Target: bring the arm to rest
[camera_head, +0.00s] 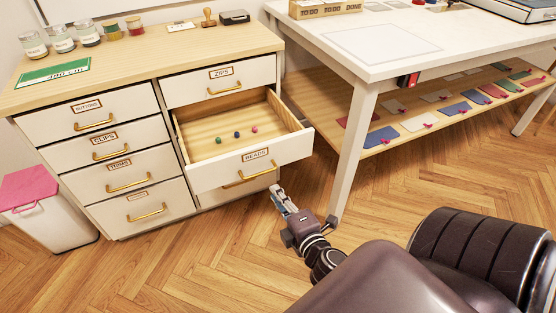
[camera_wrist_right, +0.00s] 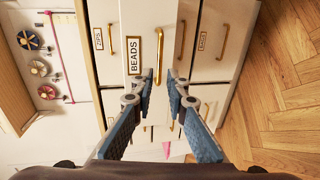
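The drawer stands open and holds a few small beads (camera_head: 237,134). My left gripper is in neither view.
The cabinet's other drawers, such as the zips drawer (camera_head: 190,90), are shut. A white table (camera_head: 399,66) with a low wooden shelf (camera_head: 330,118) stands at right, its leg (camera_head: 349,160) close to my right gripper. A white bin (camera_head: 52,222) stands at left. The wooden floor in front is clear.

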